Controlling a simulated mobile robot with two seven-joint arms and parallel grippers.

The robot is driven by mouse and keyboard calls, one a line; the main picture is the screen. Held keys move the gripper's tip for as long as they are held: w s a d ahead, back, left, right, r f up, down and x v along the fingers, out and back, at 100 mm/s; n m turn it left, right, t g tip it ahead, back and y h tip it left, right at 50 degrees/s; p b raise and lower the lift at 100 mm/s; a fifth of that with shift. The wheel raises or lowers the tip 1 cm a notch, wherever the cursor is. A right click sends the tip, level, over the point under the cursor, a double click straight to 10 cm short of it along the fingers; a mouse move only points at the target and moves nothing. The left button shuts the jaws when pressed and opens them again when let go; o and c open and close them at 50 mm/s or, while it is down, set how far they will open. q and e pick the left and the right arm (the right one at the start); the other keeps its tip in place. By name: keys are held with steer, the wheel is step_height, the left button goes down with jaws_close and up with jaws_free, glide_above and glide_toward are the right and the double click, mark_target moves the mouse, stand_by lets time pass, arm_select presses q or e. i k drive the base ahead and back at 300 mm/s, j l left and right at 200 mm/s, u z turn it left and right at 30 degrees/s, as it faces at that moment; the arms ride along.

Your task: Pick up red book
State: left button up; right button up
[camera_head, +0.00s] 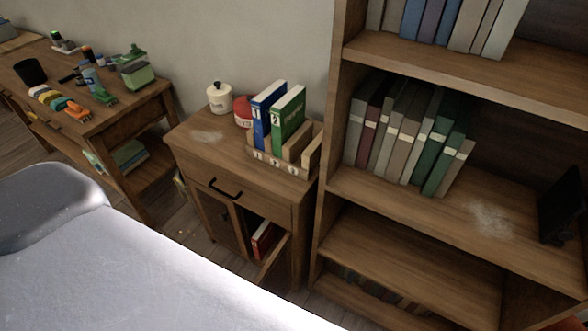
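A red book (263,240) stands inside the lower compartment of the small wooden cabinet (236,171), seen through the gap beside its partly open door (273,262). Its white page edge or label shows, and its lower part is hidden by the door. On the cabinet top, a wooden book holder (276,164) holds a blue book (260,118) and a green book (285,122). The holder has numbered slots, and the rightmost slot looks empty.
A large pale grey surface (140,275) fills the lower left in front of the cabinet. A bookshelf (350,45) stands to the right. A side table (130,104) with several small items stands at left. A white jar (219,98) and red jar (243,111) sit on the cabinet.

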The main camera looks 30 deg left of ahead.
mark_target(263, 237)
steer(key=k+j+u, duration=0.1)
steer(key=k+j, duration=0.25)
steer(key=k+j+u, duration=0.15)
steer(key=k+j, duration=0.2)
steer(key=j, duration=0.15)
steer(key=k+j+u, duration=0.1)
steer(key=k+j, duration=0.25)
steer(key=j, duration=0.15)
